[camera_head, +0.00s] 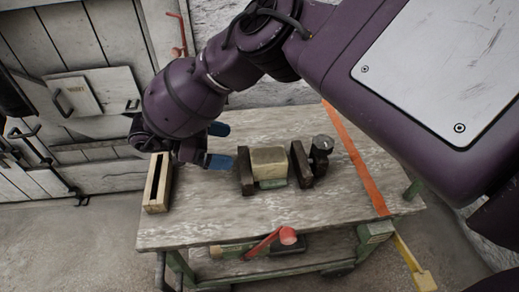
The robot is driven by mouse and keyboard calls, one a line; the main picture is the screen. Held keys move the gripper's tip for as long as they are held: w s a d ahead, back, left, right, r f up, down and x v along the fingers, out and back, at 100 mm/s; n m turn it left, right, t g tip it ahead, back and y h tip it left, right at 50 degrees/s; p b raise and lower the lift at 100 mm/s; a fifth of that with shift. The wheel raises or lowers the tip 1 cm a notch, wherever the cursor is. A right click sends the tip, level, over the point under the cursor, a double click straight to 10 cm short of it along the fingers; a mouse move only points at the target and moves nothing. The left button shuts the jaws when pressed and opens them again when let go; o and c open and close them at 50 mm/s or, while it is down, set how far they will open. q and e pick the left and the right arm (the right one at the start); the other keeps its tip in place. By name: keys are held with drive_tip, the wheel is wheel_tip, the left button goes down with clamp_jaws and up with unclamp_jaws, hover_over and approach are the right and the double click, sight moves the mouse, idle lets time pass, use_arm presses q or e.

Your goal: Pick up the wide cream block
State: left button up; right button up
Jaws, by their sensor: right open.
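The wide cream block (268,160) is on the worktable, between a dark brown block on its left (244,171) and another on its right (301,165). A green piece (272,184) shows low at its front; I cannot tell if it bears the block. My right gripper (217,146) is open, with blue fingertips apart and nothing seen between them. It is above the table, to the left of the cream block and apart from it. My left gripper is not in view.
A pale slotted wooden box (152,196) stands at the table's left end. A dark round-topped piece (321,150) stands by the right brown block. An orange strip (355,160) crosses the right side of the table (200,226). A red handle (287,236) is at the front edge.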

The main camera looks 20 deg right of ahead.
sight(266, 156)
drive_tip(key=x, duration=0.5)
drive_tip(key=shift+s+d+f, duration=0.15)
drive_tip(key=shift+d, duration=0.15)
drive_tip(key=d+f+b, duration=0.1)
drive_tip(key=d+f, duration=0.1)
drive_tip(key=d, duration=0.1)
drive_tip(key=shift+s+f+b, duration=0.35)
drive_tip(key=shift+s+d, duration=0.2)
drive_tip(key=shift+d, duration=0.4)
drive_tip(key=c, duration=1.4)
drive_tip(key=shift+c, duration=0.8)
drive_tip(key=shift+r, duration=0.1)
